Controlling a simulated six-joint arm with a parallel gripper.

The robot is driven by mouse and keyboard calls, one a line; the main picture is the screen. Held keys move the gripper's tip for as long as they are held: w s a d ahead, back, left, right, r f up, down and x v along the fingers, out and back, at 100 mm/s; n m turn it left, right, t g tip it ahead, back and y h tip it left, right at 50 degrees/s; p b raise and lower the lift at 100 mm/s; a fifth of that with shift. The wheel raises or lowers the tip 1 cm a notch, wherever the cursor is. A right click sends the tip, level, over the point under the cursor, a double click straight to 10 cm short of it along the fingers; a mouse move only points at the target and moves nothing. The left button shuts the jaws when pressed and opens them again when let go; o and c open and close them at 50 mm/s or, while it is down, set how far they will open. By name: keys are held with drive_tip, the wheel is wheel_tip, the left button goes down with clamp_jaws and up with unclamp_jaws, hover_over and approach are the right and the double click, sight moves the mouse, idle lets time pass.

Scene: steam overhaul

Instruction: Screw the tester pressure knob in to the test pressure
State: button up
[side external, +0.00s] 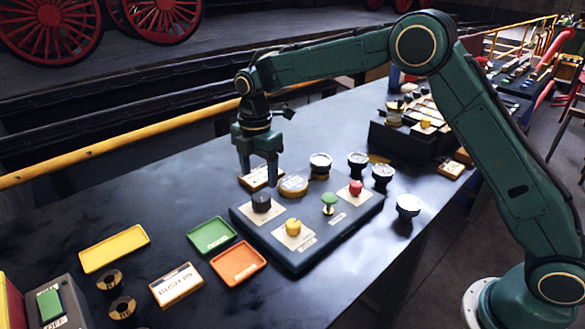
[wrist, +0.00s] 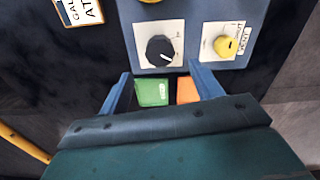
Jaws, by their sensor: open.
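The tester is a dark blue-grey box (side external: 304,261) on the bench, with several coloured knobs on its top. A black round knob (side external: 261,203) sits on a pale plate at its left; in the wrist view the black knob (wrist: 160,50) shows a white pointer line. A yellow knob (side external: 293,228) is at the front, and it also shows in the wrist view (wrist: 225,46). A green knob (side external: 329,199) and a red knob (side external: 356,187) are further right. My gripper (side external: 259,178) points down, open and empty, above and behind the black knob in the side view. I cannot read which knob is labelled pressure.
Round gauges (side external: 320,162) stand behind the tester, near a yellow-rimmed disc (side external: 293,186). Green (side external: 211,235), orange (side external: 238,263) and yellow (side external: 114,248) trays lie left of it. A yellow rail (side external: 120,147) runs along the back. The bench front right is clear.

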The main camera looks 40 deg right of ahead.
sight(261, 197)
wheel_tip(261, 197, down, 7)
drive_tip(key=shift+f, duration=0.15)
idle(0.4)
drive_tip(key=c, duration=1)
